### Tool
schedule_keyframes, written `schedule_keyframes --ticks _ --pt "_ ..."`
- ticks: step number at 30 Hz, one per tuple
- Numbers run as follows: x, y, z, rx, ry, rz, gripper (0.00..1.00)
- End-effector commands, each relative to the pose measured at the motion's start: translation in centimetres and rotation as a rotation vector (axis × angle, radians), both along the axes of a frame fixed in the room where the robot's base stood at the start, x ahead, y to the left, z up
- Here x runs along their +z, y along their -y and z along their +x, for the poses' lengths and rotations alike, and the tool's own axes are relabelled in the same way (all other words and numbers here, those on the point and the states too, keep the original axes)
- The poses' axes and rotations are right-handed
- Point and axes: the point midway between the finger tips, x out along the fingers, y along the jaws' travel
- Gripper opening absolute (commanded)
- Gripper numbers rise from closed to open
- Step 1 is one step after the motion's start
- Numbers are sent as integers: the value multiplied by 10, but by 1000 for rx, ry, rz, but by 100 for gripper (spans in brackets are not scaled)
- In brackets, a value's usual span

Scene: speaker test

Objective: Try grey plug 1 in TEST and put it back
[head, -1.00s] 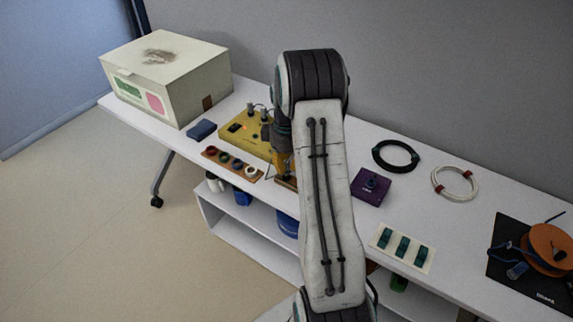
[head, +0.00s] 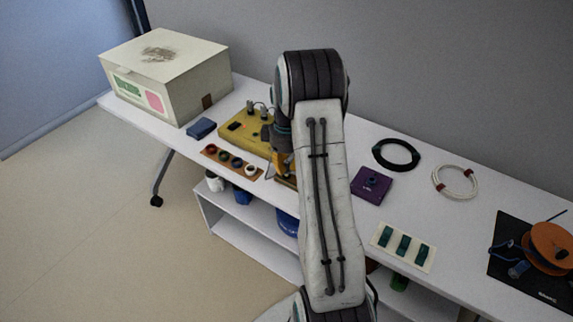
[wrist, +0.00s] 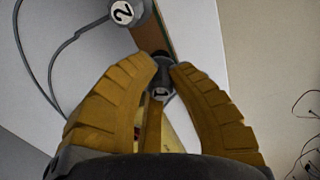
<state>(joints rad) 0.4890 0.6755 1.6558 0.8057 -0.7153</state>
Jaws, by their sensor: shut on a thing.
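My gripper (wrist: 167,65) has its yellow fingers closed around grey plug 1 (wrist: 161,92), whose white cap with the number 1 shows between them in the wrist view. In the head view my arm hides most of the gripper; part of a yellow finger (head: 279,160) shows beside the yellow box (head: 236,142). A second grey plug (wrist: 122,13), marked 2 and with a grey cable, is at the top of the wrist view. Grey plugs (head: 262,108) stand at the back of the yellow box. I cannot make out a TEST label.
A brown strip with coloured rings (head: 232,162) lies at the bench's front edge. A blue block (head: 201,128) and a large beige box (head: 166,78) are to the left. A purple box (head: 371,186), a black cable coil (head: 396,154) and a white coil (head: 455,182) are to the right.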

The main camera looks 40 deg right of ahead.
Motion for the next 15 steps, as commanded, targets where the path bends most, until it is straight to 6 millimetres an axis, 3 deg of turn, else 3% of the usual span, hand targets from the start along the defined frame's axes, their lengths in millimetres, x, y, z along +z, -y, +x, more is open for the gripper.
schedule_keyframes --ticks 15 --pt "-10 0 0 0 -1 1 0"
